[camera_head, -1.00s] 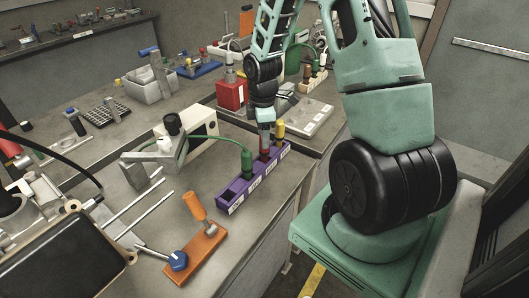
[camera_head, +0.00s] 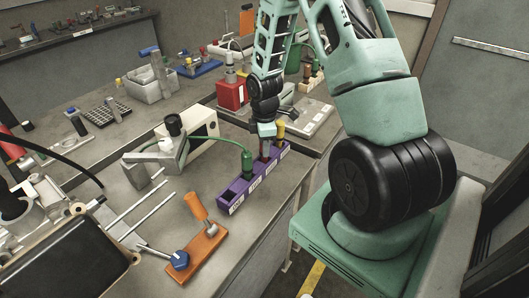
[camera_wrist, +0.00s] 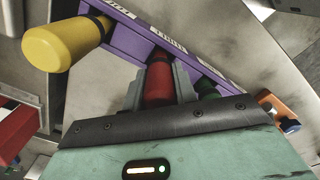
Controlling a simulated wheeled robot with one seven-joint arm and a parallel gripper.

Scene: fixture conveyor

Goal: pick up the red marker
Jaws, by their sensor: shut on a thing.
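The red marker (camera_wrist: 159,82) stands in a slot of the purple holder (camera_wrist: 208,72), seen close in the wrist view. My gripper (camera_wrist: 160,88) is shut on it, with a grey finger on each side. In the head view my gripper (camera_head: 265,140) is over the purple holder (camera_head: 237,188), between the green marker (camera_head: 247,165) and the yellow marker (camera_head: 279,130). The red marker is mostly hidden there by my gripper. I cannot tell whether its lower end has left the slot.
The yellow marker (camera_wrist: 62,47) stands close on one side in the wrist view. An orange block with a handle (camera_head: 205,243) and a blue knob (camera_head: 178,260) are in front. A red box (camera_head: 231,94) stands behind.

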